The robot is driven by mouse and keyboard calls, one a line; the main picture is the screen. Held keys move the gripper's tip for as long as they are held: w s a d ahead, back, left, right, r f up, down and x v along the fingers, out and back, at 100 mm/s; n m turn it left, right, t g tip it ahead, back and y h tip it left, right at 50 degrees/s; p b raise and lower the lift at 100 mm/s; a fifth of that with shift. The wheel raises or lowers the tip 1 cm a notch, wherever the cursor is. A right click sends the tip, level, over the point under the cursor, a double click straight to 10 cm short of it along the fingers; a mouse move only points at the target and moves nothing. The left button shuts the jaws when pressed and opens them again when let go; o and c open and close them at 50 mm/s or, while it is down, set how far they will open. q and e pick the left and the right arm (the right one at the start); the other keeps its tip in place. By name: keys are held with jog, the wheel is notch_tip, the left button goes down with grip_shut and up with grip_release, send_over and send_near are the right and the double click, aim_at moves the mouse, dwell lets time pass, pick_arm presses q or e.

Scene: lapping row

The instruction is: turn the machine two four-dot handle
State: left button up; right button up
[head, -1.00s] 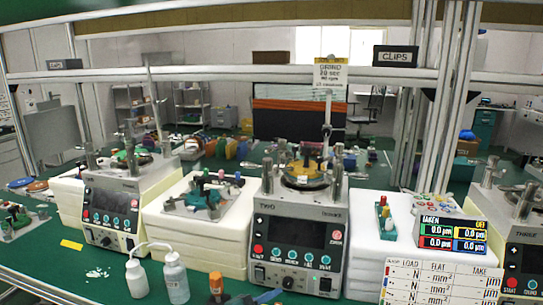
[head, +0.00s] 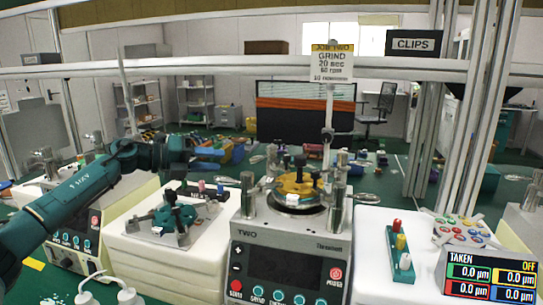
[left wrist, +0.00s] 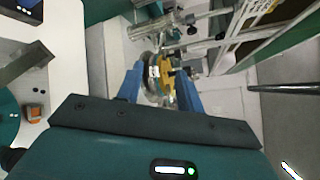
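Machine two (head: 290,234), a grey lapping machine marked TWO, stands in the middle of the head view. Its round top carries a yellow disc (head: 297,183), upright metal posts and lever-like handles, one at the right (head: 366,197) and one at the left (head: 228,180). I cannot make out dots on any handle. My left gripper (head: 212,152) is raised at the left, behind and left of the machine in the picture. In the left wrist view its two blue fingers (left wrist: 159,90) are spread apart, with the yellow disc (left wrist: 167,74) seen beyond them. My right gripper is out of view.
A white block with a teal fixture (head: 172,222) stands left of machine two. A white block at the right holds a teal rack (head: 400,253) and a readout display (head: 491,278).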

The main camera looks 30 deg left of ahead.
aim_at(259, 158)
pick_arm(q)
jog(key=p+x, duration=0.3)
jog(key=x, duration=1)
jog(key=shift+w+a+r+p, duration=0.15)
jog(key=shift+w+p, duration=0.1)
jog(key=shift+p, duration=0.15)
jog(key=shift+c, duration=0.6)
grip_shut()
